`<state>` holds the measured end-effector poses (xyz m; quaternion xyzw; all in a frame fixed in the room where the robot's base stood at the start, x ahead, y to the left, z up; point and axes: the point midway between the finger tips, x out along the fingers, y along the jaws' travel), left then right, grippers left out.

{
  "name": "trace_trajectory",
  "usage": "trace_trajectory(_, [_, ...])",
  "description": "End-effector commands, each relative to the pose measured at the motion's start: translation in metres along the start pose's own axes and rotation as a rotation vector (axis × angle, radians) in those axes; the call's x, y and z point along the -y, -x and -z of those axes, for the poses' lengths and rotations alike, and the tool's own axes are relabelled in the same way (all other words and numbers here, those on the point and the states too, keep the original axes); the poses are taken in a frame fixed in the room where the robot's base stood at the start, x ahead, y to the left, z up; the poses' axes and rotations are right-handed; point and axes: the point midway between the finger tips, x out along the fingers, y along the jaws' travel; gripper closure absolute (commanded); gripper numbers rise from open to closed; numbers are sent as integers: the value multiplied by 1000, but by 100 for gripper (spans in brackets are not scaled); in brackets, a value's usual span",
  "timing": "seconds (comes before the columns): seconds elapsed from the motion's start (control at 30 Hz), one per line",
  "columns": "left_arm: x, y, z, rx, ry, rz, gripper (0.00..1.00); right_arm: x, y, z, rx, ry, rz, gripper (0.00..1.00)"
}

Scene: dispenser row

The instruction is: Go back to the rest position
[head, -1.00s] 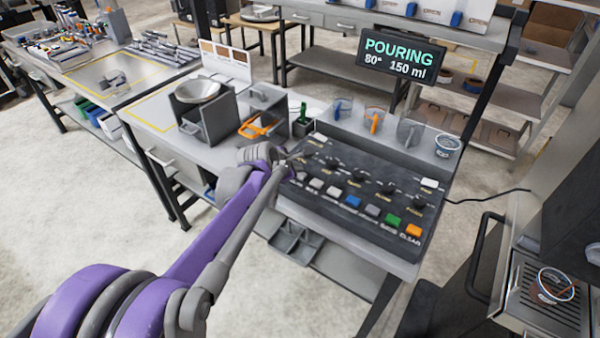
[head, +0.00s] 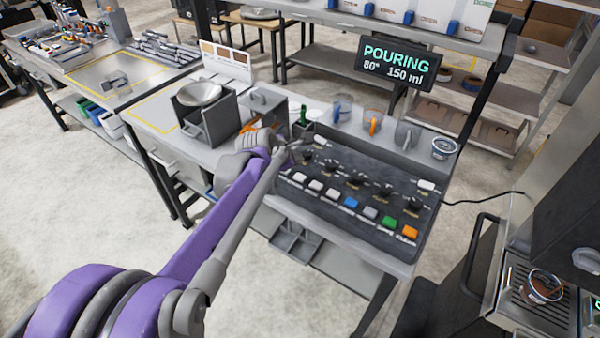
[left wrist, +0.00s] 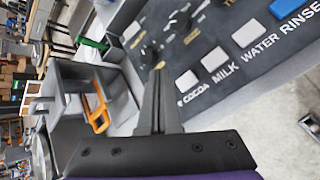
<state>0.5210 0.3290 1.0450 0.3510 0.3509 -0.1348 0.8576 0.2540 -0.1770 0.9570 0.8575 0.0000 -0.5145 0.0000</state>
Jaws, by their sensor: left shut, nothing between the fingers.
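My left gripper (head: 308,146) reaches in from the left, over the far left corner of the dark button panel (head: 385,222). It also shows in the left wrist view (left wrist: 158,105), fingers together and empty, apart from the white COCOA button (left wrist: 187,81) as far as I can tell. The display (head: 398,66) reads POURING, 80°, 150 ml. A cup (head: 543,286) with brown contents stands on the grate (head: 522,312) at the lower right. My right gripper is not in view.
An open grey box (head: 206,121) and an orange handle (left wrist: 98,107) are close to the left of my gripper. Clear cups (head: 373,122) stand behind the panel. A black bar handle (head: 476,255) sticks out at the right. The floor at left is clear.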

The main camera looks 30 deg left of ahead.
Motion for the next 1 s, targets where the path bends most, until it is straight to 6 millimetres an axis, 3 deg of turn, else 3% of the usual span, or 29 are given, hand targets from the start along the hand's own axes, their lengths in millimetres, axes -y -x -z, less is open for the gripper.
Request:
trace_trajectory(0.53, [-2, 3, -2, 0, -1, 1, 100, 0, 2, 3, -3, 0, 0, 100])
trace_trajectory(0.67, [10, 9, -5, -3, -79, 14, 100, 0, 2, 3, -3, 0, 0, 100])
trace_trajectory(0.77, [40, 24, -9, -8, -288, 48, 100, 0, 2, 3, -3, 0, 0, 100])
trace_trajectory(1.0, [152, 80, 2, 15, -1145, 183, 100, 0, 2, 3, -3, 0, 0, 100])
